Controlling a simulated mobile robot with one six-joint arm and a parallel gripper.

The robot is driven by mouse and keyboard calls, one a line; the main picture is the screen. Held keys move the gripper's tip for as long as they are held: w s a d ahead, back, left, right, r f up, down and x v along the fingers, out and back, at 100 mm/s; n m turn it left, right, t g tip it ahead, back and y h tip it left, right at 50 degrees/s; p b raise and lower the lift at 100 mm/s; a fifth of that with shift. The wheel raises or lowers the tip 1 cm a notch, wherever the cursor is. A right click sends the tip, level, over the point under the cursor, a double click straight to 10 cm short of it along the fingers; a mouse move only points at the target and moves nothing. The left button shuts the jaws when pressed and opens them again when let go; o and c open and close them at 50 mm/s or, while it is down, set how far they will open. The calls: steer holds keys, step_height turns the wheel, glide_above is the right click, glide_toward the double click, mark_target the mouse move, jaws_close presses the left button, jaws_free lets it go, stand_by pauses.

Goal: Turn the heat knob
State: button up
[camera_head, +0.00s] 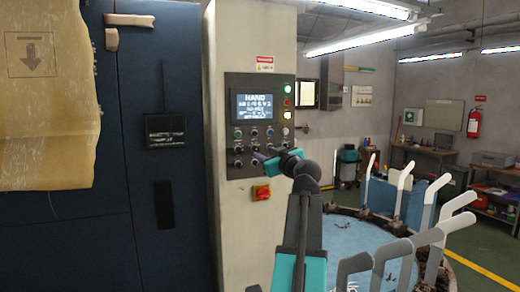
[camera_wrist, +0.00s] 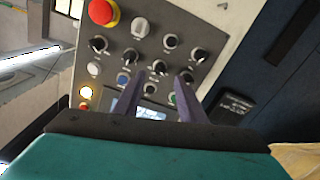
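The control panel (camera_head: 233,110) is a dark plate on a pale cabinet, with a lit display (camera_head: 255,105) above several small knobs and buttons. The wrist view shows the panel upside down, with several black knobs. My gripper (camera_wrist: 158,82) is open, its two purple fingers apart and pointing at the panel. One black knob (camera_wrist: 158,68) lies between and just beyond the fingertips in that view; I cannot tell whether they touch it. In the head view, my gripper (camera_head: 264,161) is at the panel's lower right and hides part of it. Labels are unreadable, so I cannot tell which knob is heat.
A round blue-topped table (camera_head: 345,245) with upright pale sock forms (camera_head: 400,178) stands at the right. A dark blue cabinet (camera_head: 170,220) is at the left.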

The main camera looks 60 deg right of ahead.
mark_target(258, 150)
steer(key=p+x, duration=0.1)
steer(key=x, duration=0.3)
steer(key=shift+w+d+r, duration=0.1)
steer(key=shift+w+d, duration=0.15)
steer(key=shift+w, duration=0.1)
steer(key=shift+w+d+p, duration=0.3)
steer(key=shift+w+p, duration=0.05)
steer(key=shift+w, duration=0.15)
jaws_close()
